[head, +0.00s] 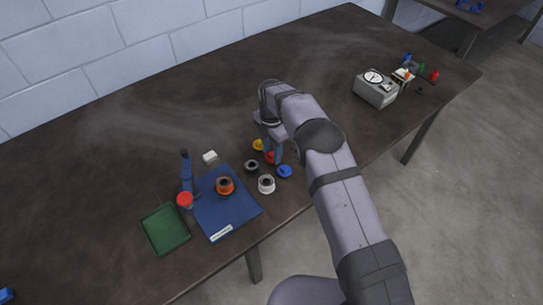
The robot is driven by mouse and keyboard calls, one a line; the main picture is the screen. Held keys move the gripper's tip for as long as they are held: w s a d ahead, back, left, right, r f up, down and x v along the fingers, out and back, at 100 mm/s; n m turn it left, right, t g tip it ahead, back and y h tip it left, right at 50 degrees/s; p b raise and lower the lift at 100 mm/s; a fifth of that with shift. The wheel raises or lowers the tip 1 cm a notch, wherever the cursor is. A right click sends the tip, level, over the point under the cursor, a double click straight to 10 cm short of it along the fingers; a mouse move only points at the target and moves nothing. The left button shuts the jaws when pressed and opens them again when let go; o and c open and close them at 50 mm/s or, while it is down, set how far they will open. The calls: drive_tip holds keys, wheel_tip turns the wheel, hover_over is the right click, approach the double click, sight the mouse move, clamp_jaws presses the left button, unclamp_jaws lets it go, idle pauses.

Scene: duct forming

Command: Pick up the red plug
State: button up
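The red plug (269,158) is a small round red piece low on the table, partly hidden by my gripper. My gripper (271,154) points down over it from the arm above. Its two fingers stand apart, with the red plug showing between and behind their tips. I cannot tell whether the fingers touch it. A yellow piece (258,145), a black ring (251,166), a white ring-shaped piece (266,184) and a blue piece (284,171) lie close around it.
A blue mat (239,211) holds an orange-and-black round part (225,186). A red-topped item (185,200) stands at its left edge, near a green tray (165,229). A grey box with a dial (375,88) stands at the right. The table's back left is clear.

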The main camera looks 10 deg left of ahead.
drive_tip(key=shift+c, duration=0.3)
clamp_jaws()
drive_tip(key=shift+s, duration=0.1)
